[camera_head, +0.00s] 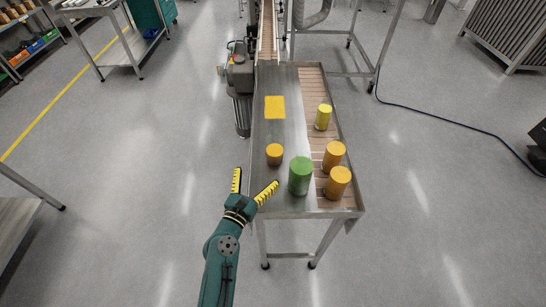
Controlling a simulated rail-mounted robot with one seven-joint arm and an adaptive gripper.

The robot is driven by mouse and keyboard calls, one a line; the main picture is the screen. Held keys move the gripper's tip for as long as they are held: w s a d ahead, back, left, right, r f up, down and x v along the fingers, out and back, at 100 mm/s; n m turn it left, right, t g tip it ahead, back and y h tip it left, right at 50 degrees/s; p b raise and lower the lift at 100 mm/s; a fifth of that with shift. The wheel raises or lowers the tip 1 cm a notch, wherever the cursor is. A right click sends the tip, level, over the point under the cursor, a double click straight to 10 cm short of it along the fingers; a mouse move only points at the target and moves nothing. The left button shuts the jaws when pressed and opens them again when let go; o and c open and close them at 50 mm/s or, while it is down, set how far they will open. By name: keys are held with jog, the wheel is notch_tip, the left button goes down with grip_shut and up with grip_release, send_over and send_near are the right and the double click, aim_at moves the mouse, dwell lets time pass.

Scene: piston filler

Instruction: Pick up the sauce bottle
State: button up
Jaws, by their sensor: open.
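No item here is clearly marked as the sauce bottle, and I cannot tell which one it is. A green cylinder (300,175) stands upright near the front of the steel table. A smaller orange cylinder (274,154) stands behind it to the left. Two larger orange cylinders, a rear one (334,155) and a front one (338,183), stand to the right on the slatted belt. A yellow cylinder (323,117) stands farther back on the belt. My gripper (254,183) is open and empty at the table's front left edge, left of the green cylinder and apart from it.
A flat yellow square (275,107) lies on the steel table top (278,83). The slatted belt (312,84) runs along the right side. A grey motor unit (240,77) stands beside the table's left edge.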

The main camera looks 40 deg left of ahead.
aim_at(275, 127)
jog(key=b+x, duration=0.2)
jog(key=x, duration=0.7)
jog(key=shift+w+r+b, duration=0.1)
jog(key=shift+w+b, duration=0.15)
jog(key=shift+b, duration=0.1)
jog(key=b+x, duration=0.3)
jog(key=x, duration=0.2)
jog(key=shift+a, duration=0.15)
jog(key=c, duration=1.3)
notch_tip(275, 127, up, 10)
jog(key=p, duration=0.7)
jog(key=shift+c, duration=0.2)
